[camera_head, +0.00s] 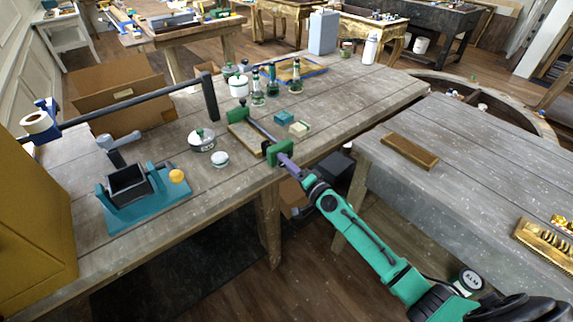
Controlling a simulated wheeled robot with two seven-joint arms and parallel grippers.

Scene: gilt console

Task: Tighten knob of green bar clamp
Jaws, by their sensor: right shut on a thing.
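The green bar clamp (278,152) lies at the front edge of the wooden workbench, with a dark bar running back to a second green jaw at its far end. A wooden board (245,138) sits beside the bar, between the jaws. My right arm, green and black, reaches in from the lower right. My right gripper (287,161) is at the clamp's near end, shut on its knob; the fingers and the near jaw largely hide the knob. My left gripper is not in view.
Left of the clamp are a lidded pot (201,140), a white disc (220,159) and a teal stand (150,203). Bottles (258,92) and a blue-edged tray (300,74) stand behind. A grey table (480,165) is at right, with a gap between the tables.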

